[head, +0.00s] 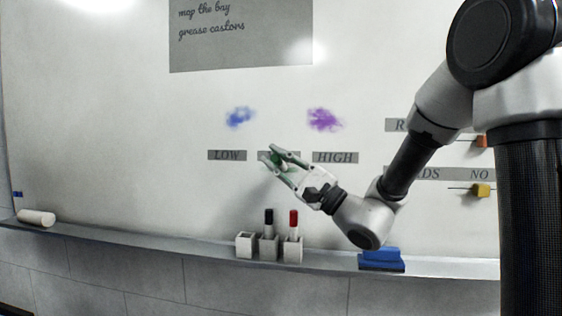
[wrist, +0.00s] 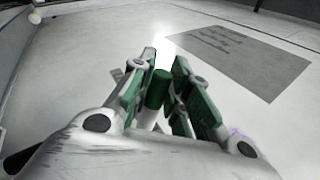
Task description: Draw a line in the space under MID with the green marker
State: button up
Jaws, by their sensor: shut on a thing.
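My gripper (head: 278,160) is in front of the whiteboard, over the middle label between LOW (head: 227,155) and HIGH (head: 335,157). That label is mostly hidden, so its word cannot be read. The gripper is shut on the green marker (wrist: 157,88), which shows between the green-padded fingers in the wrist view. In the head view only a small green part of the marker (head: 276,160) shows. Its tip is hidden, and I cannot tell whether it touches the board. I see no green line under the middle label, though my gripper covers part of that space.
A blue smudge (head: 240,117) is above LOW and a purple smudge (head: 324,119) above HIGH. On the ledge (head: 330,258) stand a black marker (head: 268,222) and a red marker (head: 293,222) in holders, an empty-looking holder (head: 245,245), a blue eraser (head: 381,257) and a white roll (head: 36,217).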

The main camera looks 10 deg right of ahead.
jog(key=shift+a, duration=0.2)
jog(key=shift+w, duration=0.1)
jog(key=shift+w+a, duration=0.25)
jog(key=shift+a, duration=0.5)
jog(key=shift+w+a, duration=0.2)
jog(key=shift+a, duration=0.35)
jog(key=shift+w+a, duration=0.3)
jog(key=shift+a, duration=0.35)
